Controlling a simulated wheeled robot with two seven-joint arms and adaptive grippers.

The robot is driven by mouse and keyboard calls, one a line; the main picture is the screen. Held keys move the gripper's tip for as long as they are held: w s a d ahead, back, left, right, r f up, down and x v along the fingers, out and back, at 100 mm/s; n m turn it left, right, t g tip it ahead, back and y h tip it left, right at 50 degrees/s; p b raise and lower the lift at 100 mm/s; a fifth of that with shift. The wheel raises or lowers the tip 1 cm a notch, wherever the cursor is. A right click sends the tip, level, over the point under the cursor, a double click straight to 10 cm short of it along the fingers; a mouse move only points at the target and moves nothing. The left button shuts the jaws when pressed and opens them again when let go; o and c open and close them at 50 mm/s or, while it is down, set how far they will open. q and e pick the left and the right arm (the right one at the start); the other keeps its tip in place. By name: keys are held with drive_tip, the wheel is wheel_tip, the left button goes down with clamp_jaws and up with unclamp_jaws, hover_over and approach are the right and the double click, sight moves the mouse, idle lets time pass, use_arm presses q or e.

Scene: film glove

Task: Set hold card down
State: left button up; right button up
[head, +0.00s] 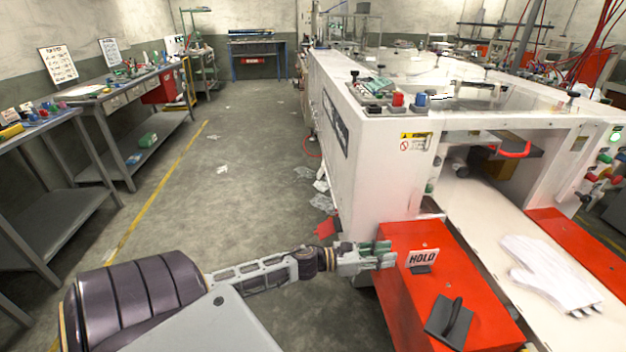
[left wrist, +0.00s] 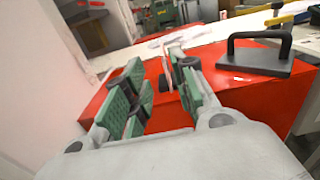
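The white HOLD card (head: 423,257) stands upright in a small dark base on the red surface (head: 400,235) beside the machine. My left gripper (head: 391,254) is just to the left of the card, with its fingers pointing at it. In the left wrist view my left gripper (left wrist: 163,88) is open, its green-padded fingers spread apart. The card (left wrist: 165,64) shows nearly edge-on, in line with the gap between the fingertips. Whether a finger touches it is unclear. My right gripper is not in view.
A black plate with a handle (head: 450,320) sits on the red surface near the card; it also shows in the left wrist view (left wrist: 255,62). A white glove (head: 552,275) lies on the white belt (head: 478,212) to the right. The white machine (head: 375,160) rises behind.

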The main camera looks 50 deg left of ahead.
use_arm(q)
drive_tip(key=s+a+f+n+g+y, duration=0.15)
drive_tip(key=a+f+n+y, duration=0.25)
drive_tip(key=f+n, duration=0.55)
drive_tip(key=s+a+f+n+y, duration=0.3)
drive_tip(key=f+n, duration=0.4)
drive_tip(key=f, duration=0.6)
drive_tip(key=s+a+f+n+g+y, duration=0.1)
drive_tip(key=a+f+n+y, duration=0.35)
drive_tip(key=f+n, duration=0.55)
drive_tip(key=s+d+f+n+g, duration=0.4)
drive_tip(key=s+f+n, duration=0.3)
drive_tip(key=s+f, duration=0.5)
drive_tip(key=s+d+f+n+g, duration=0.5)
drive_tip(key=s+d+f+n, duration=0.1)
drive_tip(key=s+f, duration=0.6)
drive_tip(key=shift+s+d+n, duration=0.15)
drive_tip(key=shift+s+n, duration=0.5)
drive_tip(key=shift+s, duration=0.35)
drive_tip(key=shift+h, duration=0.25)
